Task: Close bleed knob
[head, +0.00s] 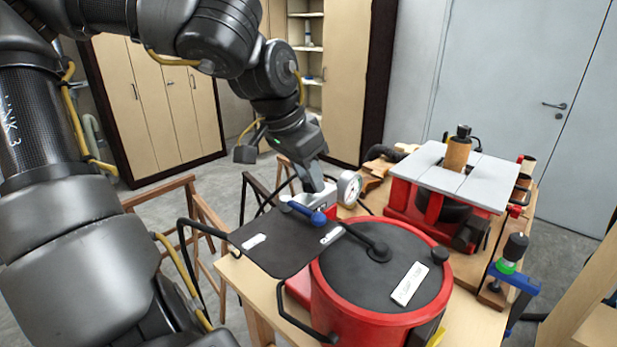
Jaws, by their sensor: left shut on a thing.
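My left gripper (318,195) reaches down from the left arm to the fittings behind the red pot (345,298). Its fingers are shut at the valve fittings, beside the round pressure gauge (348,188). The bleed knob itself is hidden by the fingers, so I cannot see how far it is turned. A blue handle (304,211) lies just in front of the fingertips. The pot has a dark lid (375,262) with a white label (409,284). My right gripper is not in view.
A dark flat plate (272,246) lies left of the lid. A red machine with a grey top (452,176) stands behind the pot to the right. A blue clamp (514,279) is at the bench's right edge. Wooden stools (190,225) stand on the floor at left.

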